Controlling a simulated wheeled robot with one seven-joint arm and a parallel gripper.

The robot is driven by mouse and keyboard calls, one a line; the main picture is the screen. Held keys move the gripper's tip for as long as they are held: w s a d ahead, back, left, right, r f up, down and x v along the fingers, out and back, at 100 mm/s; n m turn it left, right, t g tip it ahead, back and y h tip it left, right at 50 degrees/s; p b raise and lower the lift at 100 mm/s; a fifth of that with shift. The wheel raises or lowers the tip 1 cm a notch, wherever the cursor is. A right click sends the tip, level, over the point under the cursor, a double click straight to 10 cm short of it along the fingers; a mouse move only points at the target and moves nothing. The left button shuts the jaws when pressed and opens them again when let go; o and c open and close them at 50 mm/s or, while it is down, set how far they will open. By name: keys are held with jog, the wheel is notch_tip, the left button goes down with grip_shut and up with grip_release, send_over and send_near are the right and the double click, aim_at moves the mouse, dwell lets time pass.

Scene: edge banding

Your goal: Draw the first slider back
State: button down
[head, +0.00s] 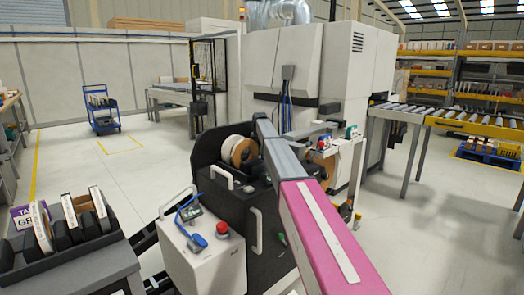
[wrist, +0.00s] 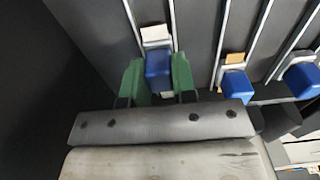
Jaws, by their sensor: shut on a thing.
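The first slider (wrist: 158,70) has a blue block with a white piece at its top, on a light rail, in the wrist view. My gripper (wrist: 157,62) has its two green fingers on either side of this blue block and is shut on it. Two more sliders with blue blocks stand to the right in the wrist view, a middle one (wrist: 236,86) and a right one (wrist: 302,78), each on its own rail. In the head view my own arm hides the gripper and the sliders.
A black unit with tape rolls (head: 238,150) stands beside my arm. A white control box (head: 205,255) with a red button (head: 222,228) is in front of it. A rack of rolls (head: 75,225) is at lower left. The floor at left is mostly clear.

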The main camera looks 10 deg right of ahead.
jog(key=c, duration=0.9)
grip_release()
notch_tip(320, 180, up, 11)
jog(key=shift+f, duration=0.1)
jog(key=shift+c, duration=0.4)
